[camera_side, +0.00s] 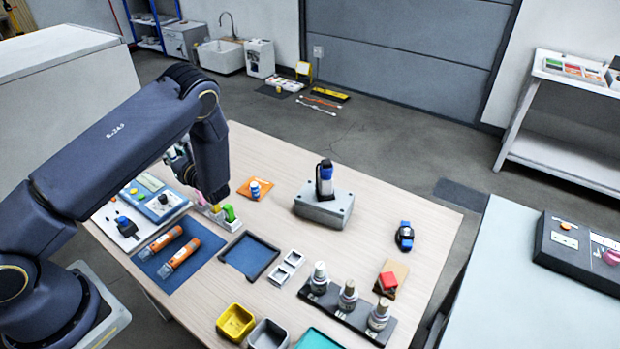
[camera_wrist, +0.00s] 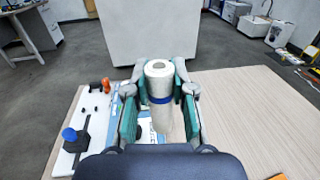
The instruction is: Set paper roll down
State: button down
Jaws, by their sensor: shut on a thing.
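The paper roll (camera_wrist: 160,84) is white with a blue band and stands upright between the fingers in the wrist view. My gripper (camera_wrist: 160,100) is shut on it, with one teal-and-grey finger on each side. The roll's lower end is partly hidden by the wrist body, so I cannot tell whether it touches the table. In the side view my gripper (camera_side: 183,170) is over the left back part of the wooden table (camera_side: 330,170), mostly hidden behind my arm. The roll cannot be made out clearly there.
Panels with knobs (camera_side: 160,203), a blue mat with orange tubes (camera_side: 180,248) and small coloured blocks (camera_side: 222,212) lie near my gripper. A grey box (camera_side: 323,208), an empty dark-blue tray (camera_side: 249,256) and a bottle rack (camera_side: 345,312) stand farther right.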

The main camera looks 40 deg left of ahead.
jog(key=shift+w+a+f, duration=1.1)
jog(key=shift+w+f, duration=0.9)
jog(key=shift+f, duration=0.15)
jog(key=shift+w+a+f, duration=1.1)
jog(key=shift+w+f, duration=0.85)
jog(key=shift+f, duration=0.25)
jog(key=shift+w+a+f, duration=1.1)
jog(key=shift+w+f, duration=0.9)
jog(key=shift+f, duration=0.15)
jog(key=shift+f, duration=0.1)
jog(key=c, duration=1)
grip_release()
